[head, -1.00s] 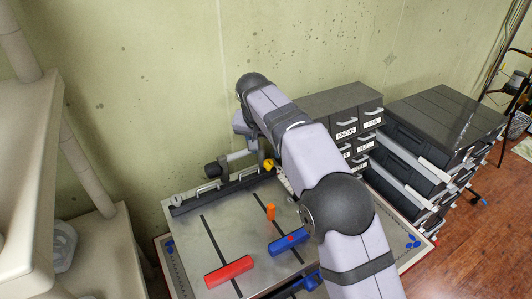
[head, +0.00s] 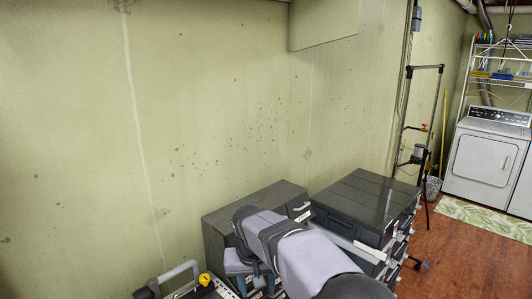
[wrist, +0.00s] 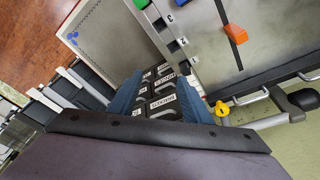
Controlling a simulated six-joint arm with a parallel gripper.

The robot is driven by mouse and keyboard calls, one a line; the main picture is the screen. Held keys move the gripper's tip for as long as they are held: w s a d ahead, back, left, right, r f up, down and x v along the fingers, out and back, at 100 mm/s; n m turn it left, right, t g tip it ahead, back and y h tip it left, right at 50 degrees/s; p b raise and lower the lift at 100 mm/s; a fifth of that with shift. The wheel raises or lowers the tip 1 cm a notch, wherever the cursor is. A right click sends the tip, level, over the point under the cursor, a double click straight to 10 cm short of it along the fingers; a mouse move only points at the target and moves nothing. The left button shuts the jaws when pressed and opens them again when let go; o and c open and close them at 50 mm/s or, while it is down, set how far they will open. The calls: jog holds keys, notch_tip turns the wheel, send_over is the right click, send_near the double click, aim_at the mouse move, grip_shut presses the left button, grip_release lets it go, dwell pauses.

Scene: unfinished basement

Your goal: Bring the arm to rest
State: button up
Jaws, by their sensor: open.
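My arm (head: 290,250) reaches in from the bottom of the head view, in front of the small drawer cabinet. The labelled drawer fronts show between the fingers. My own grey-purple link with a dark band fills the bottom of the wrist view.
The small drawer cabinet (head: 222,230) stands against the wall, with a larger dark drawer unit (head: 365,205) to its right. An orange block (wrist: 236,33) lies on the grey board (wrist: 270,50). A yellow knob (wrist: 222,108) is beside a metal bar.

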jog(key=s+d+f+g, duration=0.1)
jog(key=s+d+f, duration=0.3)
jog(key=s+d, duration=0.4)
jog(key=s+d+f+g, duration=0.1)
jog(key=s+d+f, duration=0.4)
jog(key=s, duration=1.2)
jog(key=d, duration=0.4)
jog(key=shift+s+d+f+m+g, duration=0.2)
jog(key=shift+s+m+g, duration=0.1)
jog(key=shift+g, duration=0.1)
